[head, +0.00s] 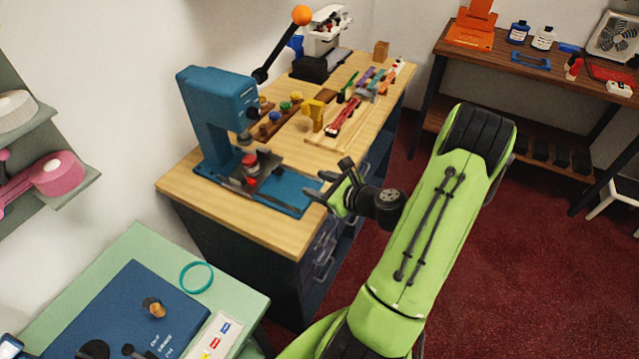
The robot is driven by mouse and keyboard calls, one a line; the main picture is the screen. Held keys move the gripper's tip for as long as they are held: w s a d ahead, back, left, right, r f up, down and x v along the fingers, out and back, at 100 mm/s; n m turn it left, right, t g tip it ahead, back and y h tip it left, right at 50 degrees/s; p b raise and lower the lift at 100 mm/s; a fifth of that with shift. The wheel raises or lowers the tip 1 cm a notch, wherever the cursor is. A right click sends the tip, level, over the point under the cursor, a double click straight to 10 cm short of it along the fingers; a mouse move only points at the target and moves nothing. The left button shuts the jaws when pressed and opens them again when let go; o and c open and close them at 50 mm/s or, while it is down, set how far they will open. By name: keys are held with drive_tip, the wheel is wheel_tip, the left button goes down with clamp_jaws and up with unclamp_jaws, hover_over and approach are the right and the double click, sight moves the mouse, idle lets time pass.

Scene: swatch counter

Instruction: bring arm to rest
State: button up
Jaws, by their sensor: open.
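My gripper (322,190) is at the end of my green arm, near the front right edge of the wooden counter (215,205). Its fingers point left toward the blue press (215,115). The jaws are open, and I see nothing between them. The arm reaches up from the bottom of the view and bends back down toward the counter at its dark upper joint. I cannot tell whether the fingertips are over the counter edge or just beside it.
The press has a lever with an orange knob (302,15) and a blue base plate (290,200). Tools and colored pieces lie behind it. A green table (135,240) stands at lower left, a dark wooden bench (500,62) at upper right. Red carpet (530,250) is open on the right.

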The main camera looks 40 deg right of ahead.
idle(0.4)
drive_tip(key=s+a+r+n+g+y, duration=0.1)
drive_tip(key=a+r+n+g, duration=0.25)
drive_tip(key=a+n, duration=0.6)
drive_tip(key=s+a+r+n+g+y, duration=0.1)
drive_tip(key=a+r+n+g+y, duration=0.2)
drive_tip(key=a+n, duration=0.65)
drive_tip(key=s+a+r+n+h, duration=0.1)
drive_tip(key=s+r+n+h, duration=0.1)
drive_tip(key=s+r+n, duration=0.2)
drive_tip(key=s+a+r+n+g+h, duration=0.1)
drive_tip(key=s+a+r+n+h, duration=0.1)
drive_tip(key=s+r+n, duration=0.3)
drive_tip(key=s+n+h, duration=0.1)
drive_tip(key=s+n, duration=0.3)
drive_tip(key=s, duration=0.1)
drive_tip(key=shift+s+a+r+n, duration=0.2)
drive_tip(key=shift+a+r+n, duration=0.1)
drive_tip(key=shift+n, duration=0.1)
